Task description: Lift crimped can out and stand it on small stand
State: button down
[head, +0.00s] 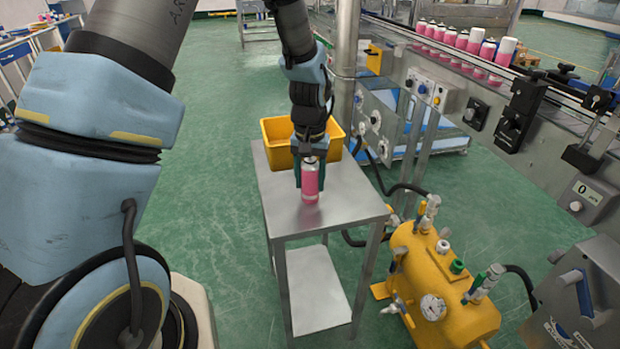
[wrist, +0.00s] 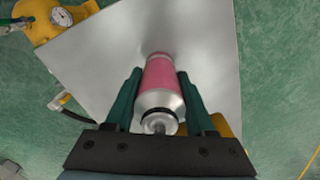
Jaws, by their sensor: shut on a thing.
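The pink and silver can (head: 310,181) is upright at the small metal stand (head: 345,206), over the front part of its top. In the wrist view the can (wrist: 163,78) is seen from its silver top end, with its base at or close to the stand's grey top (wrist: 207,40). My gripper (head: 311,184) is shut on the can, with one green finger on each side of it. The fingers also show in the wrist view (wrist: 160,98). I cannot tell for sure whether the can's base touches the stand.
A yellow bin (head: 275,131) sits at the back of the stand, behind my gripper. A yellow tank with a gauge (head: 440,290) stands to the right of the stand. A conveyor line with several pink cans (head: 461,40) runs at the upper right.

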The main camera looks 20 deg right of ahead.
jog(key=shift+f, duration=0.15)
jog(key=shift+c, duration=0.8)
grip_release()
notch_tip(320, 180, up, 11)
jog(key=shift+f+b, duration=0.1)
jog(key=shift+b, duration=0.7)
jog(key=shift+a, duration=0.1)
